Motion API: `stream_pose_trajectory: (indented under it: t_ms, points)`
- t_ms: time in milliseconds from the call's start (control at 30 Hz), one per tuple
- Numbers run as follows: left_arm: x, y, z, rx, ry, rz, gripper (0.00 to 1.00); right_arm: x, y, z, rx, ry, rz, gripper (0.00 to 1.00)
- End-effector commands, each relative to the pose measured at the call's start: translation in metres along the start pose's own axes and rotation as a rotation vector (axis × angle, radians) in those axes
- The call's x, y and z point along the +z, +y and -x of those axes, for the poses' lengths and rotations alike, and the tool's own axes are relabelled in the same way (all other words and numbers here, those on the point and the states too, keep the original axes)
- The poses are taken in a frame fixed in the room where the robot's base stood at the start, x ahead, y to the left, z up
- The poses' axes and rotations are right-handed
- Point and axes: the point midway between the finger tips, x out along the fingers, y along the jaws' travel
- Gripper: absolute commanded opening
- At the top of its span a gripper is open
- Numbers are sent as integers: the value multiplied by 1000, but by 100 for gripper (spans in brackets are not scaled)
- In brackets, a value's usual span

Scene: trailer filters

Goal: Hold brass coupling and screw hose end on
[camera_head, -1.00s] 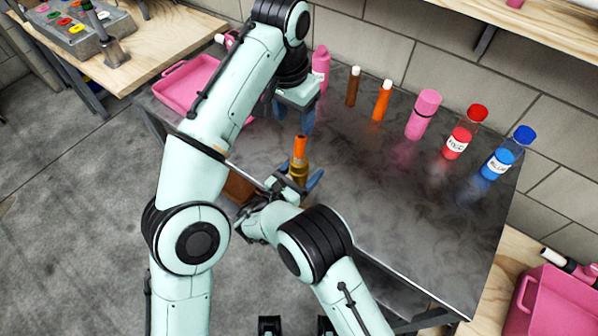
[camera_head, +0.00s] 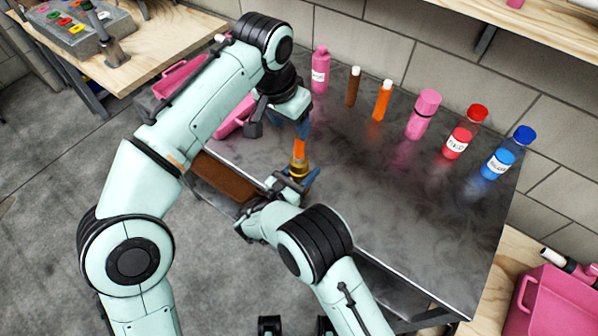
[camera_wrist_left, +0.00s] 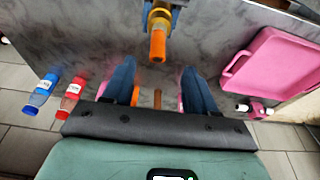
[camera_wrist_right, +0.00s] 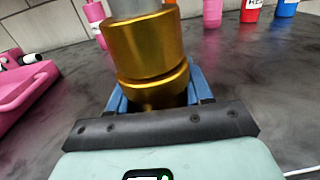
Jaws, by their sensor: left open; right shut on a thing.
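The brass coupling (camera_head: 297,170) stands roughly upright, with the orange hose end (camera_head: 299,149) in line above it. My right gripper (camera_head: 299,184) is shut on the brass coupling near the table's front edge. In the right wrist view the brass coupling (camera_wrist_right: 145,50) rises between the fingers, with a grey cylinder (camera_wrist_right: 135,8) on top. My left gripper (camera_head: 303,129) is just above the hose end, open. In the left wrist view its fingers (camera_wrist_left: 160,88) are spread, and the orange hose end (camera_wrist_left: 158,45) is outside them, pointing toward the gripper. Whether the thread is engaged is not clear.
A pink tray (camera_head: 233,119) lies at the table's left, partly behind my left arm. A pink bottle (camera_head: 320,70), brown tube (camera_head: 353,87), orange tube (camera_head: 382,100), pink canister (camera_head: 423,115), red bottle (camera_head: 458,143) and blue bottle (camera_head: 496,165) line the back. The table's right front is clear.

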Motion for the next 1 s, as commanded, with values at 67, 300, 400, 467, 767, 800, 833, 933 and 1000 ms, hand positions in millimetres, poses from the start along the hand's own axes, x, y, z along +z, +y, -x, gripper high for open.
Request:
stream_pose_trajectory:
  t_ms: [67,300,400,467,767,800,833,933,1000]
  points:
    - [4,1,-1,0,14,1,57,0,0,0,1,1,0,0]
    - [6,3,-3,2,30,0,57,0,0,0,1,1,0,0]
    - [6,3,-3,2,30,0,57,0,0,0,1,1,0,0]
    - [6,3,-3,2,29,0,57,0,0,0,1,1,0,0]
    - [6,2,-26,1,24,1,57,0,0,0,1,1,0,0]
    - [6,3,-33,1,24,1,57,0,0,0,1,1,0,0]
    - [6,3,-39,2,23,1,57,0,0,0,1,1,0,0]
    - [5,2,-59,1,23,1,57,0,0,0,1,1,1,0]
    - [5,3,-73,2,23,0,57,0,0,0,1,1,1,0]
